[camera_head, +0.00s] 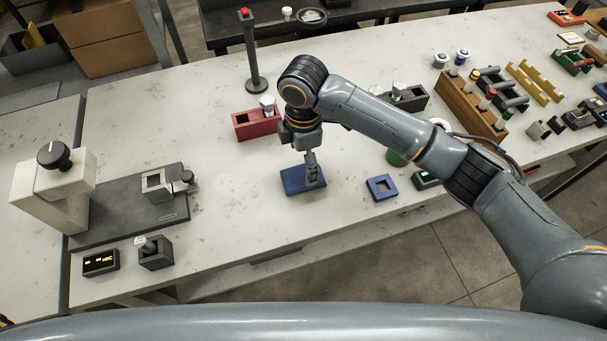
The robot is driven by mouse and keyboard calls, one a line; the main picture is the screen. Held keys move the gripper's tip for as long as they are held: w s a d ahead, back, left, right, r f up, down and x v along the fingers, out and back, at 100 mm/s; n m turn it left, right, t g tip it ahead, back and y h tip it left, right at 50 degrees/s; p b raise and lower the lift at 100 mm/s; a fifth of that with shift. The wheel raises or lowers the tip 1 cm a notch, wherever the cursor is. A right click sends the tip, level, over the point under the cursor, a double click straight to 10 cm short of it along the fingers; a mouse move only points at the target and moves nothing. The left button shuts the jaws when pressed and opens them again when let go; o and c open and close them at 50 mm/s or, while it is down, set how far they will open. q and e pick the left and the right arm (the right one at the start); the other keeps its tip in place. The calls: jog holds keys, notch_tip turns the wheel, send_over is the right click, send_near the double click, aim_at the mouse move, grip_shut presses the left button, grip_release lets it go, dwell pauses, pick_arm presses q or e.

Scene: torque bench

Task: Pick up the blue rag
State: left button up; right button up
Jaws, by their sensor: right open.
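The blue rag (294,182) lies flat as a small folded rectangle on the grey bench top, near the front edge at the middle. My right gripper (312,182) points down over the right part of the rag. Its fingers look open and hide a little of the cloth. Whether the fingertips touch the rag is too small to tell. My left gripper is out of view.
A blue square frame (382,188) lies just right of the rag. A red block (256,124) stands behind it, and a black post (254,62) farther back. A bench device (60,195) is at the left. Bare bench top lies left of the rag.

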aim_at(304, 175)
notch_tip(304, 175, down, 5)
jog(key=shift+f+p, duration=0.1)
jog(key=shift+p, duration=0.6)
jog(key=c, duration=1.1)
